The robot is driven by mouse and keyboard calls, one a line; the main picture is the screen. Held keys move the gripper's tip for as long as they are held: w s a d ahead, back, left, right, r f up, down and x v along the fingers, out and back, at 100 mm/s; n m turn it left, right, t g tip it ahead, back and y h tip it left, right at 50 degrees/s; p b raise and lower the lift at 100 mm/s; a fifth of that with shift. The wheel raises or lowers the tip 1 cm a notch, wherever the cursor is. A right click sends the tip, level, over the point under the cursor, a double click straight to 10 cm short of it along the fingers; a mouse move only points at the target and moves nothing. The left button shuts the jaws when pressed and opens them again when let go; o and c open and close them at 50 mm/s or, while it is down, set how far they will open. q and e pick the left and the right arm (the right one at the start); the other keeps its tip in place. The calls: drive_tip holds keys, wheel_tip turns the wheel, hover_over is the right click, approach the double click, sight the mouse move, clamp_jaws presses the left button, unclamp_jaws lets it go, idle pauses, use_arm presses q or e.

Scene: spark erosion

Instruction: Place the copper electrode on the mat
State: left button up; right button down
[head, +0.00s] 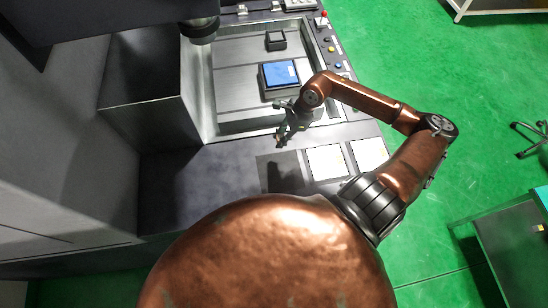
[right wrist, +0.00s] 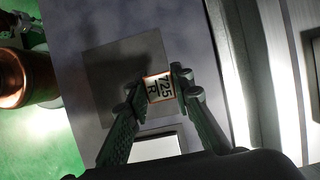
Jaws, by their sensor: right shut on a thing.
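My right gripper (head: 281,138) is shut on the copper electrode, a small block with a copper rim and a white face marked "725 R" (right wrist: 160,87). It also shows between the fingertips in the right wrist view. The mat seems to be the dark grey square (head: 285,165) on the machine's front ledge. It also shows in the right wrist view (right wrist: 112,65), behind the electrode and overlapped by it. The exact height above it is hard to tell. My left gripper is not seen.
Two white squares (head: 325,161) (head: 369,155) lie to the right of the dark square. Behind the ledge is the machine's tank (head: 232,82) with a blue-topped block (head: 281,74) and a small dark block (head: 275,40). The ledge left of the dark square is clear.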

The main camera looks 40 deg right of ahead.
sight(270, 164)
drive_tip(key=a+f, duration=0.1)
drive_tip(key=f, duration=0.1)
drive_tip(key=s+a+f+p, duration=0.1)
drive_tip(key=a+f, duration=0.1)
drive_tip(key=shift+a, duration=0.25)
drive_tip(key=shift+s+a+f, duration=0.1)
drive_tip(key=shift+a+f, duration=0.2)
drive_tip(key=shift+f, duration=0.2)
drive_tip(key=f+p, duration=0.1)
drive_tip(key=f, duration=0.2)
drive_tip(key=shift+s+a+p, duration=0.1)
drive_tip(key=shift+a+p, duration=0.25)
drive_tip(key=shift+a, duration=0.05)
drive_tip(key=shift+d+f, duration=0.1)
drive_tip(key=shift+f, duration=0.35)
drive_tip(key=shift+f, duration=0.1)
drive_tip(key=c, duration=1.7)
unclamp_jaws()
